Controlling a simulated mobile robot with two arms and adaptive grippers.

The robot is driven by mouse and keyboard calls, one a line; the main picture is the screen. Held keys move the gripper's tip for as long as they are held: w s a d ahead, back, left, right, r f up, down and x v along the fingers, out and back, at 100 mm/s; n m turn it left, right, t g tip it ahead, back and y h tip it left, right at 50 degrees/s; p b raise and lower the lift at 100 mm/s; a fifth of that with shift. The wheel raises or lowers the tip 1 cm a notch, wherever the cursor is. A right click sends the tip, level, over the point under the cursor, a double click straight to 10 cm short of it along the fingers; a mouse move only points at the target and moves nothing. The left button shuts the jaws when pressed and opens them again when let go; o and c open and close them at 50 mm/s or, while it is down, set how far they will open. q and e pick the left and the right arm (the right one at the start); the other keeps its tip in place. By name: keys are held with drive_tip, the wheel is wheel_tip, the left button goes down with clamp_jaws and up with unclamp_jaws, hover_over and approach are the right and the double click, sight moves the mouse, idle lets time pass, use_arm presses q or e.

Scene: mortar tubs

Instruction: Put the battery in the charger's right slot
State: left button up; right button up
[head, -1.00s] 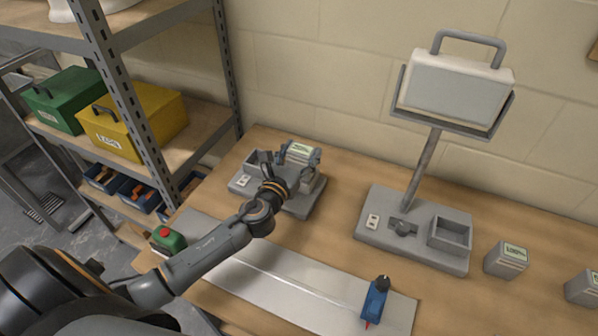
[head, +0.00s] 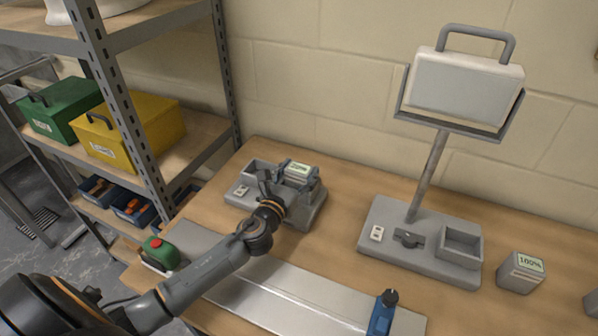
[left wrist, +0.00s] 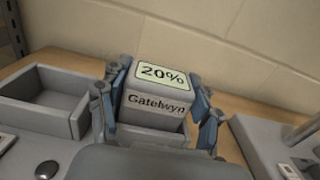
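The battery (head: 299,169) is a grey block with a green-white display; in the left wrist view its face (left wrist: 158,95) reads 20% and Gatelwyn. It stands upright at the right slot of the grey charger (head: 243,195), its lower part behind the slot's front wall. How deep it sits I cannot tell. My left gripper (head: 290,185) has its fingers on both sides of the battery, shut on it. The charger's left slot (left wrist: 45,92) is empty. My right gripper is not in view.
A lamp (head: 465,85) stands to the right; its base (head: 400,255) has an empty square socket. A battery reading 100% (head: 521,272) stands beside it. A blue tool (head: 382,314) lies on the metal strip (head: 290,290). A green object with a red top (head: 160,254) is at the left edge.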

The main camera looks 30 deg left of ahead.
use_arm(q)
drive_tip(key=o, duration=0.4)
drive_tip(key=shift+r, duration=0.25)
drive_tip(key=shift+s+d+f+b, duration=0.1)
drive_tip(key=shift+s+b, duration=0.2)
drive_tip(key=shift+s, duration=1.7)
drive_tip(key=shift+s+d+r+b, duration=0.15)
drive_tip(key=shift+s+b, duration=0.2)
drive_tip(key=shift+s, duration=1.65)
drive_tip(key=shift+s+d+f+b, duration=0.15)
drive_tip(key=shift+s+b, duration=0.15)
drive_tip(key=shift+s, duration=1.7)
